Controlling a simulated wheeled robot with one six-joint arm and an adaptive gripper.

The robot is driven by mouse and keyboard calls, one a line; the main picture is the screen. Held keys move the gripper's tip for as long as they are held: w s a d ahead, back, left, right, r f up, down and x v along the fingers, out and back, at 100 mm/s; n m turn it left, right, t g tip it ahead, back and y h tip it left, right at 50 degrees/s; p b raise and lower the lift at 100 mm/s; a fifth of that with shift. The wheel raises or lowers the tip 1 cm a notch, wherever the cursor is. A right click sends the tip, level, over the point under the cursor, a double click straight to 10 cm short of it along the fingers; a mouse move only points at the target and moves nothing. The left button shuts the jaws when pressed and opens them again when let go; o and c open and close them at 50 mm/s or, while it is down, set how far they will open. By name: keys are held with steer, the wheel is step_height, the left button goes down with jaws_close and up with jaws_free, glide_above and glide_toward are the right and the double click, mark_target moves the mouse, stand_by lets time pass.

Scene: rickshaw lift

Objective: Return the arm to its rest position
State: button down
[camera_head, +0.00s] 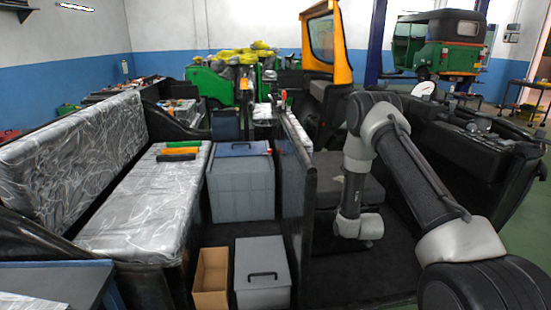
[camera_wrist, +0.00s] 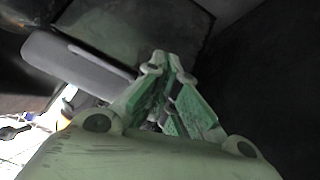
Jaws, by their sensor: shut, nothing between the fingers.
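My gripper (camera_wrist: 166,64) shows in the wrist view with its green-sided fingers closed together at the tips and nothing between them. In the head view my arm reaches in from the right and bends down over the rickshaw's dark interior. Its wrist hangs beside a black partition (camera_head: 298,220), in front of a dark seat. The fingers cannot be made out in the head view.
In the wrist view a grey padded bar (camera_wrist: 75,65) lies left of the fingers, with dark surfaces around. In the head view a plastic-covered bench (camera_head: 125,230), a large grey box (camera_head: 240,190), a smaller grey box (camera_head: 262,270) and an open carton (camera_head: 211,275) stand left.

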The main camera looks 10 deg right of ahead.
steer(key=s+f+g, duration=0.5)
steer(key=s, duration=0.4)
steer(key=s+a+r+m+g, duration=0.1)
steer(key=s+r+g, duration=0.15)
steer(key=s, duration=0.25)
steer(key=s+r, duration=0.9)
steer(key=r, duration=0.7)
steer(key=s+a+r+m+t, duration=0.1)
steer(key=s+r, duration=0.8)
steer(key=r, duration=0.7)
steer(key=s+r+t, duration=0.1)
steer(key=s+r, duration=0.8)
steer(key=r, duration=0.8)
steer(key=shift+a+y, duration=0.3)
steer(key=shift+y, duration=0.1)
steer(key=shift+s, duration=0.1)
